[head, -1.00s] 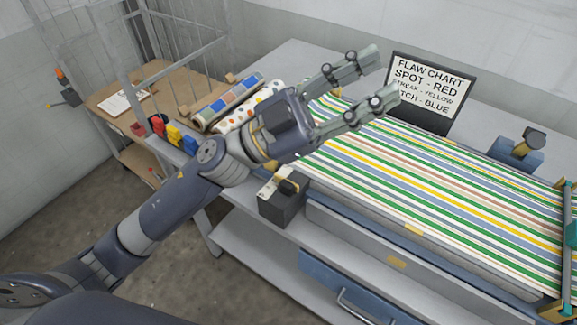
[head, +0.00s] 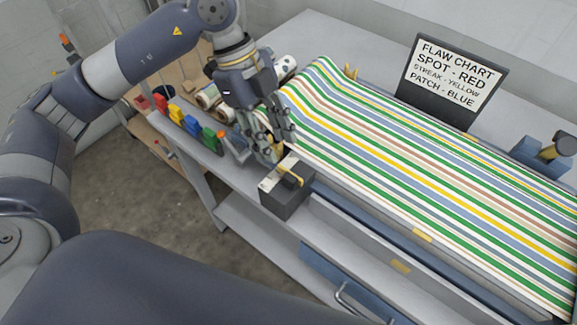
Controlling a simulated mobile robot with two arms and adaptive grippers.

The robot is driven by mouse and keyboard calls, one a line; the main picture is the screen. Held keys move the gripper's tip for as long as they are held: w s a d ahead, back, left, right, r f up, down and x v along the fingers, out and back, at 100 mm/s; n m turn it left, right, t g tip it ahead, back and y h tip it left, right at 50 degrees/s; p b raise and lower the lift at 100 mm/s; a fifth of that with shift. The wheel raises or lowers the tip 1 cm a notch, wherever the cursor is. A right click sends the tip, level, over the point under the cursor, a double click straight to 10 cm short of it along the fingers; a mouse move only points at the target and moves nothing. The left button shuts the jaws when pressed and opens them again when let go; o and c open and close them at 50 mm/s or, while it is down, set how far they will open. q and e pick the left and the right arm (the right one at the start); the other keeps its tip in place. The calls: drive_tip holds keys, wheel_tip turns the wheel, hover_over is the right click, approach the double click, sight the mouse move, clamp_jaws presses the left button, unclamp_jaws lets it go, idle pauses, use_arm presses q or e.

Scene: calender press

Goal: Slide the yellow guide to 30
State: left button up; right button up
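A small yellow upright piece (head: 351,73) stands at the far edge of the striped cloth (head: 420,170). A dark box (head: 287,200) at the near edge of the table has a pale top plate and a yellow lever-like part (head: 290,175). I cannot tell for sure which yellow part is the guide, and no scale reading 30 is legible. My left gripper (head: 268,150) points down just behind the dark box, beside the cloth's left end. Its fingers are spread apart, and I see nothing held between them. The gripper hides part of the table there. My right gripper is out of view.
A flaw chart sign (head: 450,75) stands at the back. Red, yellow, blue and green blocks (head: 182,118) line the table's left edge, with patterned rolls (head: 208,96) behind them. A blue drawer (head: 325,270) is below. A blue stand (head: 540,152) is at right.

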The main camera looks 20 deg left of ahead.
sight(289, 176)
use_arm(q)
drive_tip(key=p+x, duration=0.2)
drive_tip(key=x, duration=0.7)
drive_tip(key=shift+d, duration=0.1)
